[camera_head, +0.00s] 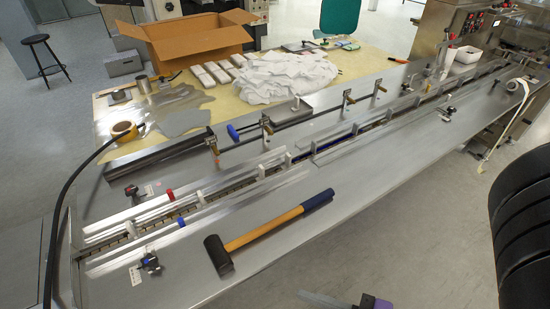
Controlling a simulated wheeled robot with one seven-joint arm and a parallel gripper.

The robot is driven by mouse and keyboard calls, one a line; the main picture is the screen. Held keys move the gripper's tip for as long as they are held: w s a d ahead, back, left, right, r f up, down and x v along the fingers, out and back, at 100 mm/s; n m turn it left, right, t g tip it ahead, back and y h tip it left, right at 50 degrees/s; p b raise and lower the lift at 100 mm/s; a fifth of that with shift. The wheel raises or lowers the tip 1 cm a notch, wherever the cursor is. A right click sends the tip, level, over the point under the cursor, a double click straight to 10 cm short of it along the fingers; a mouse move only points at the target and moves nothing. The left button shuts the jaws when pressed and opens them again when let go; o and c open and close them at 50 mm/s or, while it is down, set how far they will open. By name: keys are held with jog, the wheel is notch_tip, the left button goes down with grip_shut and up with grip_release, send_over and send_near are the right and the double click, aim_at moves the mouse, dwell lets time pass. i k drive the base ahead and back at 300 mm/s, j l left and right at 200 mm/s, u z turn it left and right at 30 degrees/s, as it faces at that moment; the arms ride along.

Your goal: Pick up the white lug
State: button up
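Small white lugs stand along the long conveyor channel in the head view. One white lug (200,198) is in the near left stretch, past a red lug (170,195) and a blue lug (181,222). Two more white lugs, one at mid-channel (261,170) and one a little farther along (289,158), stand upright there. Only a dark part with a grey bar shows at the bottom edge; it may be my gripper (372,302), well below and right of the lugs. Its fingers are cut off, so I cannot tell their state.
A hammer (262,231) with a wooden handle lies on the metal table (320,215), in front of the channel. Rails and clamps run behind it. A yellowish table (350,68) holds a cardboard box (190,38), white sheets (285,77) and tape (124,130).

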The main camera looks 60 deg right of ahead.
aim_at(297, 100)
jog(key=z, duration=1.4)
